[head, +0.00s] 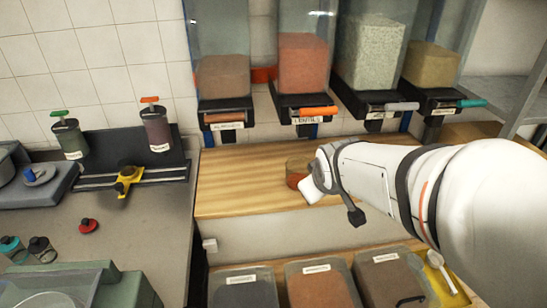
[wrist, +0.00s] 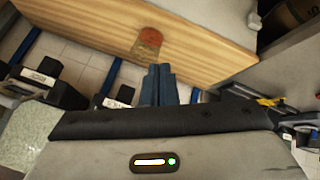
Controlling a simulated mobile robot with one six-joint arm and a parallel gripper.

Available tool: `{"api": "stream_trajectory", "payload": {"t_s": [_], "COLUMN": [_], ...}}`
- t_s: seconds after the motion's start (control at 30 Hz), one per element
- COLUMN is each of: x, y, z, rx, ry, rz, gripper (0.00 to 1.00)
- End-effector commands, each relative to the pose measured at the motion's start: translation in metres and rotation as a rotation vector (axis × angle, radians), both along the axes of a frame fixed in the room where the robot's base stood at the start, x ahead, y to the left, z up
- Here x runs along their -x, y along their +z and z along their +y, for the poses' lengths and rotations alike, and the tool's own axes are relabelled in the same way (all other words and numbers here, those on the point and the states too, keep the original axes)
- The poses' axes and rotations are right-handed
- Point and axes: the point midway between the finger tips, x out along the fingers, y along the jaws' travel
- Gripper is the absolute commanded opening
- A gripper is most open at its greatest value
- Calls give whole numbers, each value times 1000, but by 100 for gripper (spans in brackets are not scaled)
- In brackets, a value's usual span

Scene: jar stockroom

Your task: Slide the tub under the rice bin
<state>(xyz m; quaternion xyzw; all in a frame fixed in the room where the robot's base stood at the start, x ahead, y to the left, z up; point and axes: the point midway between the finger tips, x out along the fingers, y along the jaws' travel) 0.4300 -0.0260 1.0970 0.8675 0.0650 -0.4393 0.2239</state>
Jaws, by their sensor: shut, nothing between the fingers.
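The tub (head: 297,169) is a small clear round container with reddish contents. In the wrist view the tub (wrist: 148,42) is just beyond my fingertips. My gripper (wrist: 159,68) is shut and empty, its fingers close to the tub; I cannot tell whether they touch it. In the head view my arm hides part of the tub. The bin with pale grain (head: 372,52), right of the lentils bin, looks like the rice bin; its label is not readable.
A brown-filled bin (head: 223,76) hangs at the left and a tan-filled bin (head: 430,64) at the right. The wooden counter (head: 235,180) is clear left of the tub. Open-topped containers (head: 318,286) stand below its front edge. A grey worktop (head: 130,235) holds pump jars.

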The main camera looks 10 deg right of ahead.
Motion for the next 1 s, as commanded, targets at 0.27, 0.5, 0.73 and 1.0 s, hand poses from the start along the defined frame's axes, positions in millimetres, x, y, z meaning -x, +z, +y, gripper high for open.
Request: {"api": "stream_trajectory", "payload": {"t_s": [0.27,0.5,0.73,1.0], "x": [-126,-187,-201,-216], "y": [-109,-185,-222,-224], "z": [-10,6,18,27], "rx": [365,656,815,853], "ry": [427,742,867,890], "rz": [-347,-676,-902,-964], "gripper": [0,0,0,0]}}
